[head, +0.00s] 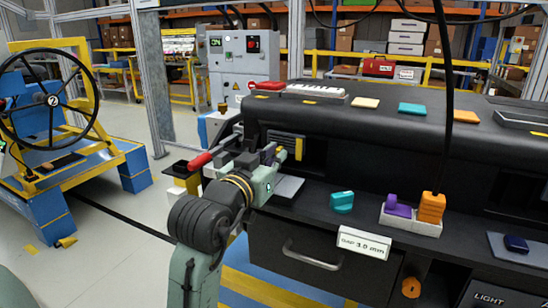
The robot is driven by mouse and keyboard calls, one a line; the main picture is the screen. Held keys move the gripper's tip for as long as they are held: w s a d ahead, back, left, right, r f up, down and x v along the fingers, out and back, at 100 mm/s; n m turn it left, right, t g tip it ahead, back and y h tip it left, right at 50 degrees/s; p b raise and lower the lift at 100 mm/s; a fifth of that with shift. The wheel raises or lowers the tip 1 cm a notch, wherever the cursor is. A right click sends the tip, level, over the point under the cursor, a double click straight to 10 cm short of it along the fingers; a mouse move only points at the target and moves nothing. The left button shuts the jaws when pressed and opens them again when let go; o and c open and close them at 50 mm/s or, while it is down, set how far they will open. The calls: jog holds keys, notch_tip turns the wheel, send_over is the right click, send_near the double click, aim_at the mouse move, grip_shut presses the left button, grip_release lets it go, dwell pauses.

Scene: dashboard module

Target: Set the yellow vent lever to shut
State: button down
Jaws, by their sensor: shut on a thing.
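The vent (283,140) is set in the left end of the black dashboard and shows yellow edging. The yellow vent lever (299,148) stands upright at the right side of the vent. My gripper (279,154) is at the front of the vent, with its fingers right at the lever. It is shut on the lever, as far as this view shows. The gripper body and fingers cover the lower part of the vent and the contact. I cannot read the lever's exact setting.
The dashboard shelf holds a teal knob (342,201) and a white tray (412,224) with purple and orange pieces. A drawer handle (311,256) juts out below. A black cable (445,120) hangs at the right. A steering wheel stand (60,150) is at the left.

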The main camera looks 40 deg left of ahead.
jog(key=shift+a, duration=0.1)
jog(key=shift+s+a, duration=0.2)
jog(key=shift+a, duration=0.45)
jog(key=shift+s+a, duration=0.15)
jog(key=shift+a, duration=0.45)
jog(key=c, duration=1.7)
grip_release()
jog(key=v, duration=1.2)
